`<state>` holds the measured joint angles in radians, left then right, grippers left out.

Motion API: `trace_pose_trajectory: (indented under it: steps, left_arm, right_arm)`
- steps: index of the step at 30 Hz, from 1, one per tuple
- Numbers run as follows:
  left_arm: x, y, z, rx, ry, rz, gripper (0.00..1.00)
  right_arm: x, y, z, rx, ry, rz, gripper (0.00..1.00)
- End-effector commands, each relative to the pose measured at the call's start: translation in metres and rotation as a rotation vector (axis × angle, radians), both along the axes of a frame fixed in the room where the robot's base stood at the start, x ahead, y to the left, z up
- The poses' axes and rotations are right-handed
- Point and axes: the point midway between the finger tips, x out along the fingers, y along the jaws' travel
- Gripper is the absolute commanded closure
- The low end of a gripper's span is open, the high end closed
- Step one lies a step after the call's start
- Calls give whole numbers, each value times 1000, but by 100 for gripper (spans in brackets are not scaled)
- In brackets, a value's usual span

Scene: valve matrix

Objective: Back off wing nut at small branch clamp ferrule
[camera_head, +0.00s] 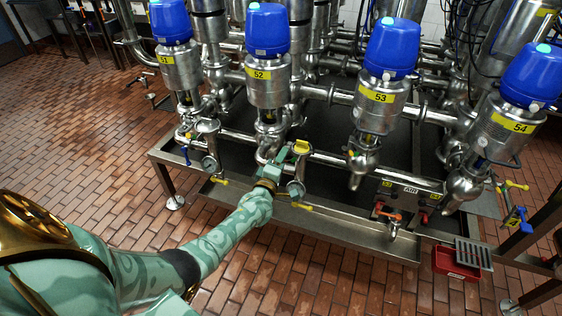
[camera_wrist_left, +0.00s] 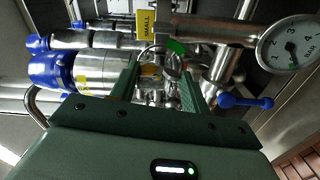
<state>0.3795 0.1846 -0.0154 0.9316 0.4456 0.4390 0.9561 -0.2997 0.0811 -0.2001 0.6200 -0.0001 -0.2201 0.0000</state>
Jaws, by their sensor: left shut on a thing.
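My left gripper (camera_head: 282,162) reaches in at the small branch pipe below valve 52. In the left wrist view its two green fingers (camera_wrist_left: 158,62) point at a round steel clamp (camera_wrist_left: 150,50) on the small branch. The fingers are shut on a small part at this clamp, which I take for the wing nut. The nut itself is mostly hidden between the fingers, so its turn and thread cannot be seen. My right gripper is in neither view.
A dial gauge (camera_wrist_left: 291,43) and a blue lever (camera_wrist_left: 245,101) stand close to the right of the fingers. Blue-topped valves (camera_head: 267,52) rise behind the arm. A steel drip tray (camera_head: 330,229) runs below; a red box (camera_head: 455,263) sits at right.

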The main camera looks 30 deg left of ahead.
Motion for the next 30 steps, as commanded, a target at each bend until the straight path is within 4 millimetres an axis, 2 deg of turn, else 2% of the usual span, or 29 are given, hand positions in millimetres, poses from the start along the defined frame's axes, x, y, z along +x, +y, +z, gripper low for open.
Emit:
trace_pose_trajectory:
  steps: [16,17,18,19,27,30]
  left_arm:
    - [-1,0,-2,-25,-1,0,76]
    - [-1,0,-2,-25,-1,0,48]
    - [-1,0,-2,-25,-1,0,37]
    - [-1,0,-2,-24,-2,0,32]
    - [-1,0,-1,-24,-4,0,32]
    - [-7,-2,0,-25,-4,-1,32]
  right_arm:
    - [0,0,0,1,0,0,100]
    - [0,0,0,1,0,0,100]
    - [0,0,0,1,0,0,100]
    - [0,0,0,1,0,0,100]
    - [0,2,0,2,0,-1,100]
    - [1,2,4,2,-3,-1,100]
